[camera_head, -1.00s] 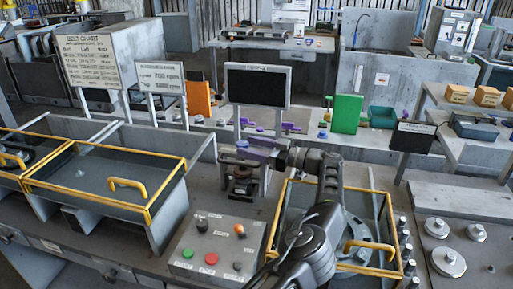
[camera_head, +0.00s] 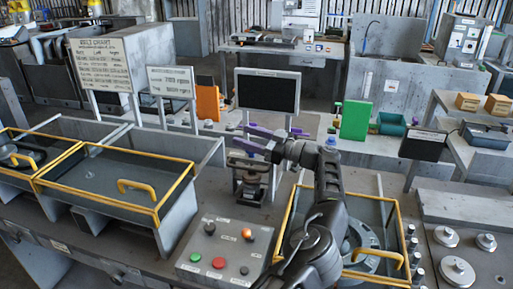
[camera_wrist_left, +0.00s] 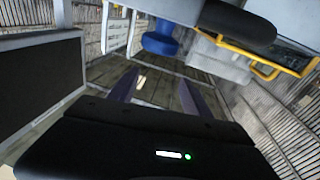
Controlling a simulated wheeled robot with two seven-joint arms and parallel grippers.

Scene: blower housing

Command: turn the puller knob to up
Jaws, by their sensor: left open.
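A grey control box (camera_head: 228,245) stands at the front of the bench in the head view. It carries a black knob (camera_head: 210,228), an orange-lit control (camera_head: 247,233), a green button (camera_head: 195,257), a red button (camera_head: 218,263) and another black knob (camera_head: 245,270). Their labels are too small to read, so I cannot tell which is the puller knob or its setting. My left gripper (camera_head: 241,137), with purple fingers, is open and empty, high above the bench behind the box. Its spread fingers also show in the left wrist view (camera_wrist_left: 158,90). My right gripper is out of view.
A small dark press-like device (camera_head: 249,175) stands below my left gripper. A black screen (camera_head: 267,91) stands behind it. Yellow-rimmed bins flank the control box: a left bin (camera_head: 150,210) and a right bin (camera_head: 285,215), partly behind my arm.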

